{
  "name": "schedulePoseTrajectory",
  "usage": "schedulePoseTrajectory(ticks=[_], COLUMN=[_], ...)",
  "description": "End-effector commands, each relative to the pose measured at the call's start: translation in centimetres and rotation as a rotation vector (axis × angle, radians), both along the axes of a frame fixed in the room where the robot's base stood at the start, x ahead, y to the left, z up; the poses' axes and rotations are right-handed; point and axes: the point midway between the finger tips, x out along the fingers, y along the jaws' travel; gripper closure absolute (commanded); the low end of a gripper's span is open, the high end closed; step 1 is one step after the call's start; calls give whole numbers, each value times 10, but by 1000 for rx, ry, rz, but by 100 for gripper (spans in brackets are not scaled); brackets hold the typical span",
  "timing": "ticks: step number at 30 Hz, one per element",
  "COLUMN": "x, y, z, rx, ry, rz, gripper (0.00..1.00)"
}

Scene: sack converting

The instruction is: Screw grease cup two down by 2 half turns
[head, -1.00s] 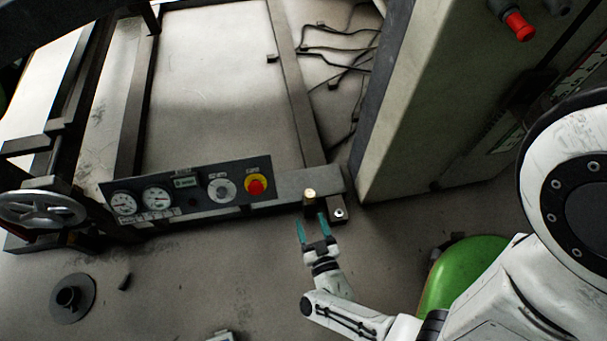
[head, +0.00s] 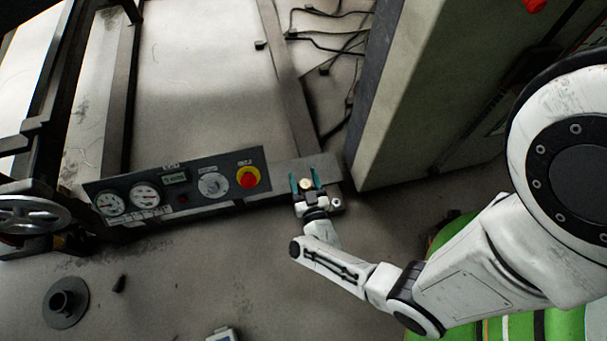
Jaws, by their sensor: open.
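A small brass-topped cup (head: 306,184), which I take to be grease cup two, stands at the right end of the grey machine rail. My gripper (head: 307,180) is open, with one teal finger on each side of the cup. The fingers look to be around it, but I cannot tell whether either one touches it. The cup's lower part is hidden by the gripper. No other grease cup can be made out.
A control panel (head: 180,185) with gauges and a red stop button (head: 248,177) is left of the gripper. A tall grey cabinet (head: 420,90) stands close on the right. A handwheel (head: 28,213) is far left. A dark flanged piece (head: 65,302) lies on the floor.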

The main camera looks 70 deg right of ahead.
Motion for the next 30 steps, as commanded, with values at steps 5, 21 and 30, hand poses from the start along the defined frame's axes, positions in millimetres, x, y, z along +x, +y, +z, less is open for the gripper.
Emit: schedulePoseTrajectory(ticks=[5, 21, 30], x=[2, 1, 1], y=[-2, -2, -2], z=[0, 0, 0], rx=[0, 0, 1], ry=[0, 0, 0], rz=[-1, 0, -8], gripper=[39, 77, 90])
